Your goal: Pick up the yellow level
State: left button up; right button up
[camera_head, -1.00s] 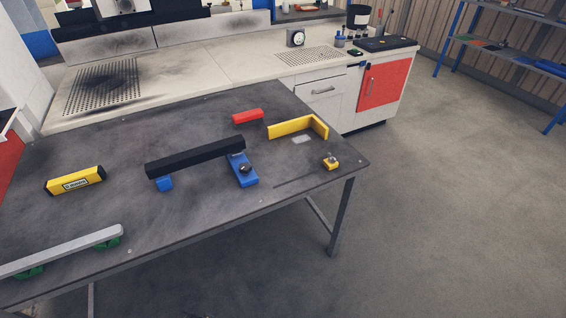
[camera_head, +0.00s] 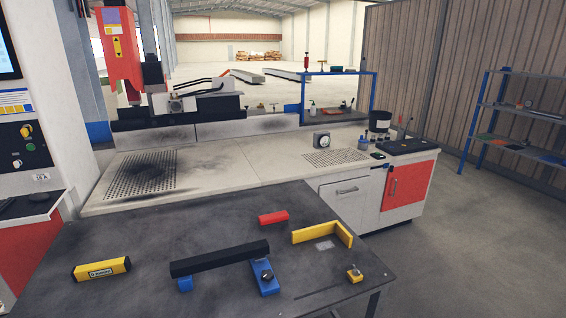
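The yellow level (camera_head: 101,269) is a short yellow bar with black ends and a white label. It lies on the left part of the dark grey table (camera_head: 215,219) in the head view, with clear table around it. Neither of my grippers shows in this view.
A black bar (camera_head: 220,258) lies across blue supports (camera_head: 264,279) right of the level. A pale workbench (camera_head: 240,174) stands behind the table.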

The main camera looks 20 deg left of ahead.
aim_at(80, 274)
jog(key=u, duration=1.4)
jog(key=k, duration=0.55)
jog(key=z, duration=0.95)
jog(key=i, duration=1.1)
jog(key=u, duration=0.6)
